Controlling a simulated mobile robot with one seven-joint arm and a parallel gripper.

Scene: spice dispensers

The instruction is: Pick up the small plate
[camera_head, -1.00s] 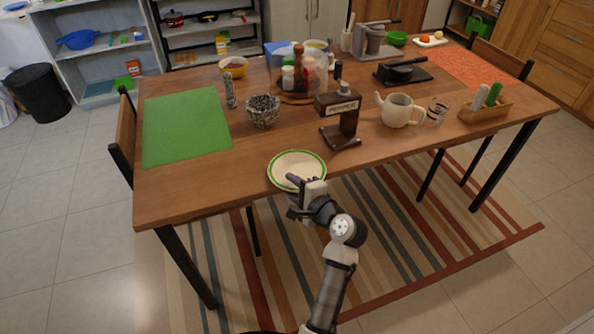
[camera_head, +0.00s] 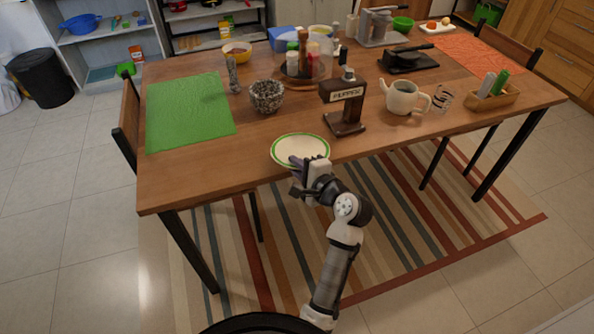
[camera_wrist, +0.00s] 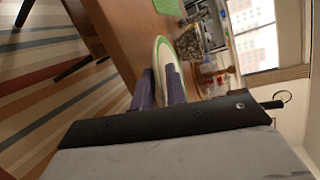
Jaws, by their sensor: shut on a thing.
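The small plate (camera_head: 300,148) is white with a green rim, at the front edge of the wooden table in the head view. My gripper (camera_head: 298,163) is at the plate's near rim, reaching in from the front. In the wrist view, my gripper's two purple fingers (camera_wrist: 159,88) are shut on the plate (camera_wrist: 163,55), its edge between them. I cannot tell clearly whether the plate's underside is apart from the table.
The wooden table (camera_head: 200,178) has a green placemat (camera_head: 190,112) at left. A patterned bowl (camera_head: 267,97), a dark dispenser stand (camera_head: 345,122) and a white teapot (camera_head: 403,98) stand behind the plate. Table to the plate's left is clear.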

